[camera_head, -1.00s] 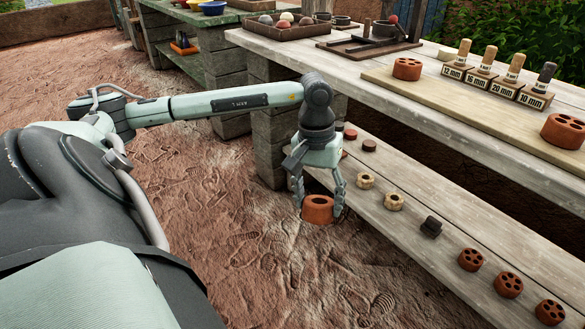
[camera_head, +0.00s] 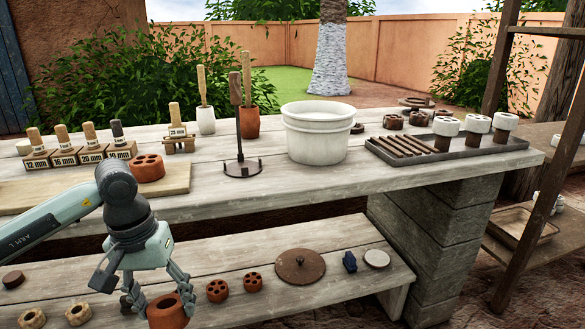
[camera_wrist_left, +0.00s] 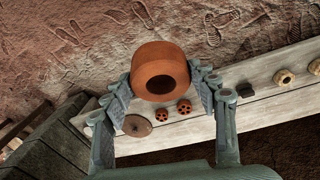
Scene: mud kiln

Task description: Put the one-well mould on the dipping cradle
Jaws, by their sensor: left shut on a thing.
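My left gripper (camera_head: 160,293) is shut on the one-well mould (camera_head: 168,312), a round terracotta block with one hole. The mould hangs in front of the lower shelf, near the bottom edge of the head view. In the left wrist view, the mould (camera_wrist_left: 160,75) sits between both fingers of the gripper (camera_wrist_left: 160,88), its single hole showing. What looks like the dipping cradle (camera_head: 241,167) stands on the upper bench, left of a white bucket. It is a dark flat base with an upright handle, and no mould shows on it. My right gripper is not in view.
The white bucket (camera_head: 317,135) stands beside the cradle; a grey tray (camera_head: 455,150) with white-topped pieces lies farther right. Labelled stamps (camera_head: 92,142) and a multi-hole mould (camera_head: 148,168) stand left. The lower shelf (camera_head: 230,260) holds several moulds and a round lid (camera_head: 300,267).

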